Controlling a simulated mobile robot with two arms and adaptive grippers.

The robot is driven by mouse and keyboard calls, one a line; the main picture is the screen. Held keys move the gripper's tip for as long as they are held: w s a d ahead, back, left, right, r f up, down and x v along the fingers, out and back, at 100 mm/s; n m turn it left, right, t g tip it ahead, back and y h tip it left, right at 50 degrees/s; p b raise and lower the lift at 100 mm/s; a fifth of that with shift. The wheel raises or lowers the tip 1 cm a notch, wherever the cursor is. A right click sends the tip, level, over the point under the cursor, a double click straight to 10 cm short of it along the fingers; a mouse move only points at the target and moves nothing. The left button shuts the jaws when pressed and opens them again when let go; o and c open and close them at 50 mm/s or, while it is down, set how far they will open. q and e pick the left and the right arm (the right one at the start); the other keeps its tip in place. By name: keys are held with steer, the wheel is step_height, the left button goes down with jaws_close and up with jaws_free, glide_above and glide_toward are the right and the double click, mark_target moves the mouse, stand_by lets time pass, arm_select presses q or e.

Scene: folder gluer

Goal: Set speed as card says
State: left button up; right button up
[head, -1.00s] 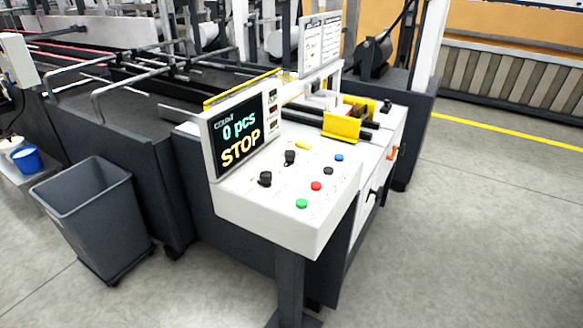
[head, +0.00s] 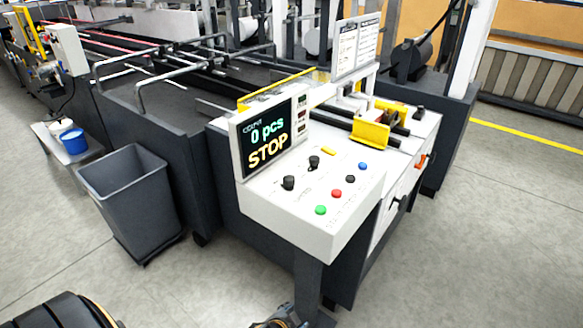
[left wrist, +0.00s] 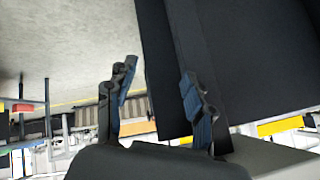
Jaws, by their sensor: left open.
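The control panel (head: 340,195) is a white sloped desk on a dark post. It carries two black knobs, a front one (head: 288,183) and a rear one (head: 314,162), plus red (head: 337,193), green (head: 320,210), blue (head: 363,167) and black buttons. Its display (head: 268,137) reads "0 pcs STOP". White cards (head: 357,45) with print stand behind it, too small to read. My left gripper (head: 285,318) shows at the bottom edge of the head view, below the panel. In the left wrist view its fingers (left wrist: 158,98) are apart and empty. My right gripper is not seen.
A grey bin (head: 130,195) stands left of the panel. A blue cup (head: 73,141) and a white one sit on a low shelf beyond it. The machine's yellow part (head: 370,133) is behind the panel. Open floor (head: 500,240) lies to the right.

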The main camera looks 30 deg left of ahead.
arm_select(q)
steer(key=w+d+r+m+t+p, duration=0.1)
steer(key=w+r+t, duration=0.2)
steer(key=r, duration=0.9)
steer(key=w+r+m+t, duration=0.1)
steer(key=w+r+t, duration=0.2)
steer(key=r, duration=1)
steer(key=w+d+r+m+t+p, duration=0.1)
steer(key=w+r+t, duration=0.2)
steer(key=r, duration=0.9)
steer(key=w+d+r+m+h, duration=0.1)
steer(key=d+r+m+h, duration=0.4)
steer(key=r+m+h, duration=0.35)
steer(key=w+d+r+m+h, duration=0.2)
steer(key=d+r+m+h, duration=0.2)
steer(key=r+m+h, duration=0.45)
steer(key=m+g+y, duration=1.4)
steer(key=m+y, duration=0.1)
glide_toward(288, 178)
steer(key=p+x, duration=0.3)
steer(key=x, duration=0.5)
steer(key=shift+w+f, duration=0.15)
steer(key=shift+f, duration=0.25)
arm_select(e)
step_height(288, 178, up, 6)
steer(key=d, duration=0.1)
